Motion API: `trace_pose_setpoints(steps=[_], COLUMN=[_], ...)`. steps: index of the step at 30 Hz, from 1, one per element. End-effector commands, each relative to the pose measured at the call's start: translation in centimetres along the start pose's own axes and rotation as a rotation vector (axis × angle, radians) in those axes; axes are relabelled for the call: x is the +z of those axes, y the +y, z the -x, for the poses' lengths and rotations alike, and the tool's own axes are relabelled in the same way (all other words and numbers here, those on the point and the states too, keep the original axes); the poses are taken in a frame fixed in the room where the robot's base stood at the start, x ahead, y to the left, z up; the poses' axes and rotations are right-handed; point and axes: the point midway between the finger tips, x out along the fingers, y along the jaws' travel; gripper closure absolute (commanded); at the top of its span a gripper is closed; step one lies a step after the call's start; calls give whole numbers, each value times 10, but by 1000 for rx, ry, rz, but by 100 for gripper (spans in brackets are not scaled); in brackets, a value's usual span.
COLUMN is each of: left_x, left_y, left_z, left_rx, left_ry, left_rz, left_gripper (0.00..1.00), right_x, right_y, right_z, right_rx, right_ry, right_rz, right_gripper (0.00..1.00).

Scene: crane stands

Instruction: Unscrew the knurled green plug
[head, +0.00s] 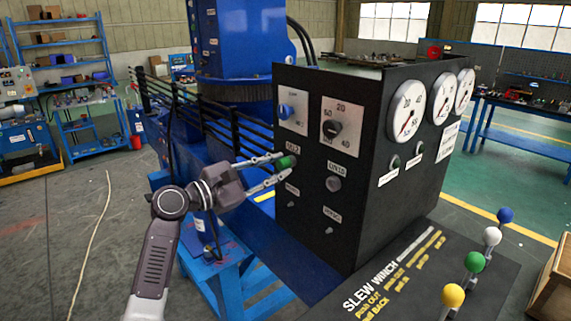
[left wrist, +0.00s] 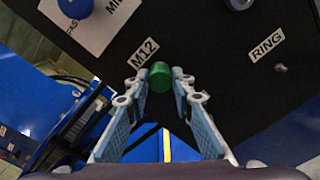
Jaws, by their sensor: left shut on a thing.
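The knurled green plug (head: 288,161) sits on the left part of the black panel's front face, in the head view. It also shows in the left wrist view (left wrist: 160,76), just beside a label reading M12. My left gripper (head: 282,166) reaches the panel from the left and is shut on the plug, one finger on each side of it. In the left wrist view the fingertips (left wrist: 160,92) flank the plug. The plug's threads and hole are hidden. My right gripper is in neither view.
The black control panel (head: 310,222) also carries a blue knob (head: 285,112), a black selector knob (head: 332,128), a grey button (head: 333,184) and small switches. Round gauges (head: 405,108) are on its right face. Coloured ball levers (head: 453,295) rise at the lower right.

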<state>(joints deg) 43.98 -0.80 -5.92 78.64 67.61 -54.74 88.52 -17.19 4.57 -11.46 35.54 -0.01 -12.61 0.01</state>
Motion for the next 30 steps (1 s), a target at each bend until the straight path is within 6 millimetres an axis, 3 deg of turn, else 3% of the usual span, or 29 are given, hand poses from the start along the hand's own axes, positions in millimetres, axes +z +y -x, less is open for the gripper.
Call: trace_pose_setpoints(steps=[8,21,30], left_x=[-2,-3,-3], left_y=[-2,-2,-2], left_z=[0,1,1], left_rx=[-5,-4,-5], left_ry=[4,6,6], left_rz=[14,442,455], left_gripper=[100,100,100], right_x=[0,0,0], right_y=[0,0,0], right_z=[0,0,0], right_rx=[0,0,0], right_ry=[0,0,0], right_rz=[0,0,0], right_gripper=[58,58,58])
